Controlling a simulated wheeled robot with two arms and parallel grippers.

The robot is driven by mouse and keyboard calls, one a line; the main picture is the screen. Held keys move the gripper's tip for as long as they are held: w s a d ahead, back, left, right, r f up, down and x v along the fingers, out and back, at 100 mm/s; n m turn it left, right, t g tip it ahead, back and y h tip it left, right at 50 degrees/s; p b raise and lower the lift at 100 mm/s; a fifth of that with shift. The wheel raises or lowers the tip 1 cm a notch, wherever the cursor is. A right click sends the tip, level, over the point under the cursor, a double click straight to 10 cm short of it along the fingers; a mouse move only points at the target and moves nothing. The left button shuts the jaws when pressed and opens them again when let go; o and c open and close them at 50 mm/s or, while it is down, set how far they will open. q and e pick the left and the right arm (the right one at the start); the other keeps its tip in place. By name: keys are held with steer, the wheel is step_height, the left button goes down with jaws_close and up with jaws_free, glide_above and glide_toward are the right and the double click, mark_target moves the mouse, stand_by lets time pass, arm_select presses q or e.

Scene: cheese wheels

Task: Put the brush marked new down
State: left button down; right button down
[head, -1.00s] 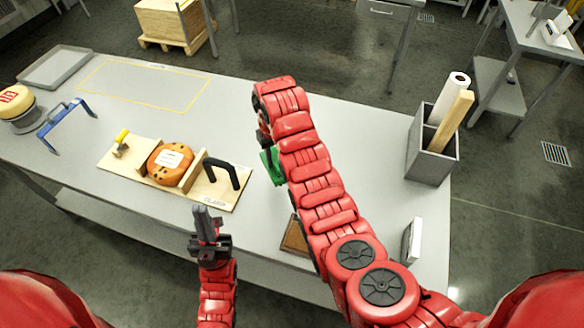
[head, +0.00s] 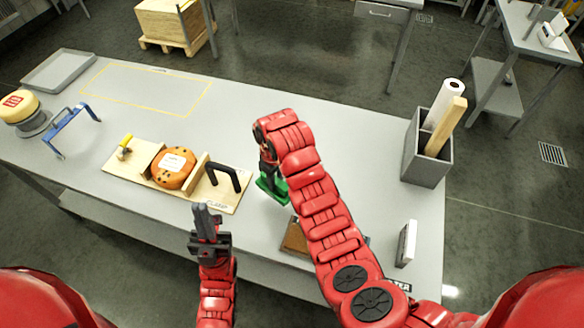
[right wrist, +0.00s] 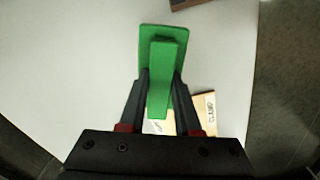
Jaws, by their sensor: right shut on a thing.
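The green brush (right wrist: 160,70) is between the fingers of my right gripper (right wrist: 160,95), which is shut on it. In the head view the green brush (head: 272,188) shows below my right gripper (head: 268,168), at or just above the table to the right of the clamp board; I cannot tell whether it touches. No "new" marking is readable on it. My left gripper (head: 207,218) is at the table's front edge, before the clamp board, holding nothing visible; its finger gap is not clear.
The clamp board (head: 232,200) holds an orange cheese wheel (head: 173,167). A brown block (head: 296,238) lies partly behind my right arm. A blue frame (head: 70,128), grey tray (head: 60,70) and yellow outlined area (head: 150,88) are at left.

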steer(key=w+d+f+b, duration=0.1)
steer(key=w+d+b, duration=0.3)
steer(key=w+b, duration=0.5)
steer(key=shift+w+d+f+b, duration=0.15)
steer(key=shift+w+d+b, duration=0.2)
steer(key=shift+w, duration=0.4)
steer(key=shift+f+p, duration=0.7)
steer(key=shift+f+b, duration=0.65)
steer(key=shift+f, duration=0.4)
steer(key=shift+f, duration=0.1)
steer(key=c, duration=0.6)
jaws_free()
